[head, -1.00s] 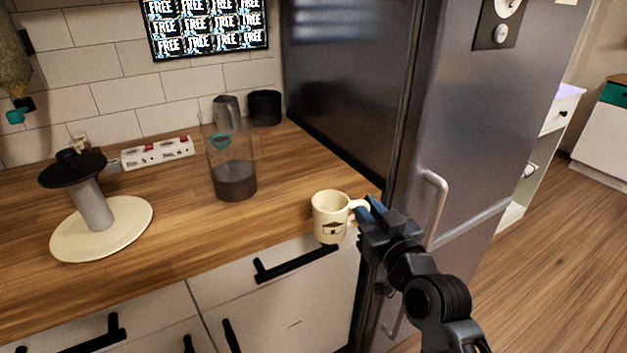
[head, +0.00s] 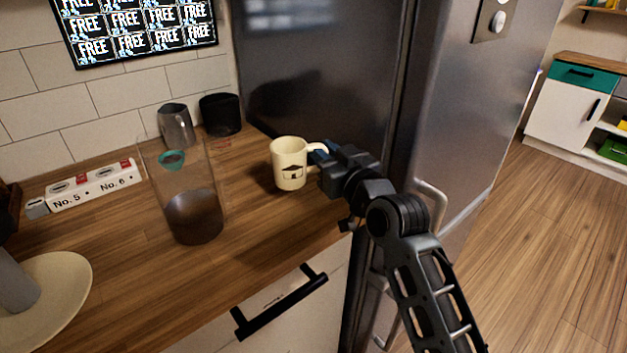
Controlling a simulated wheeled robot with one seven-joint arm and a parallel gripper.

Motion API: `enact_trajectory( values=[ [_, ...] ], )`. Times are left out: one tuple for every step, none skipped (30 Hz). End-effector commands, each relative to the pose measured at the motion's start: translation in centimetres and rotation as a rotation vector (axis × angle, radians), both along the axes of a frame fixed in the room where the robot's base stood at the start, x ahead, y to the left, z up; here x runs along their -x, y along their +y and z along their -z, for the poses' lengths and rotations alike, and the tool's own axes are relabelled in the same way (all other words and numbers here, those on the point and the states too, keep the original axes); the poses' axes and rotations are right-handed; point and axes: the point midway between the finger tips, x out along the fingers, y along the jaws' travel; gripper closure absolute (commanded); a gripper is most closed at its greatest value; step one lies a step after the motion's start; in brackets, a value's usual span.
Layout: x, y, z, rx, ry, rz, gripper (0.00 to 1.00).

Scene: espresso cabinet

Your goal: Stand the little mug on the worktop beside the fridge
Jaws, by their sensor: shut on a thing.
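The little mug (head: 289,165) is cream with a small dark house-like print, and it is upright over the wooden worktop (head: 262,228) close to the fridge. Its handle points right. My gripper (head: 322,153) is shut on the handle from the right side. A dark shadow lies on the wood just left of the mug; I cannot tell whether its base touches the wood. The fridge (head: 330,75) is dark grey and stands directly behind and right of the mug. The fingertips are partly hidden around the handle.
A clear jug with dark contents (head: 193,215) stands left of the mug. A grey pitcher (head: 176,127) and a black canister (head: 220,114) stand at the back. Bare wood lies in front of the mug.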

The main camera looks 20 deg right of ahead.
Motion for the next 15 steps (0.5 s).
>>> enact_trajectory(
  values=[
    [0.0, 0.0, 0.8, -0.002, 0.000, 0.000, 1.00],
    [0.0, 0.0, 1.1, -0.002, -0.001, 0.001, 1.00],
    [0.0, 0.0, 1.5, 0.000, -0.001, 0.000, 1.00],
    [0.0, 0.0, 1.7, 0.000, -0.001, 0.000, 1.00],
    [0.0, 0.0, 1.8, -0.001, -0.002, 0.000, 1.00],
    [0.0, 0.0, 2.0, -0.001, -0.003, 0.000, 1.00],
    [0.0, 0.0, 2.2, -0.001, -0.002, 0.000, 1.00],
    [0.0, 0.0, 2.5, -0.001, -0.002, 0.000, 1.00],
    [0.0, 0.0, 2.9, 0.000, -0.001, 0.000, 1.00],
    [0.0, 0.0, 3.3, -0.001, 0.000, 0.001, 1.00],
    [0.0, 0.0, 3.8, -0.003, 0.000, 0.001, 1.00],
    [0.0, 0.0, 4.4, -0.001, 0.001, 0.001, 1.00],
    [0.0, 0.0, 4.8, -0.002, 0.000, 0.001, 1.00],
    [0.0, 0.0, 5.2, -0.003, 0.000, 0.001, 1.00],
    [0.0, 0.0, 5.5, -0.001, -0.001, 0.001, 1.00]
  ],
)
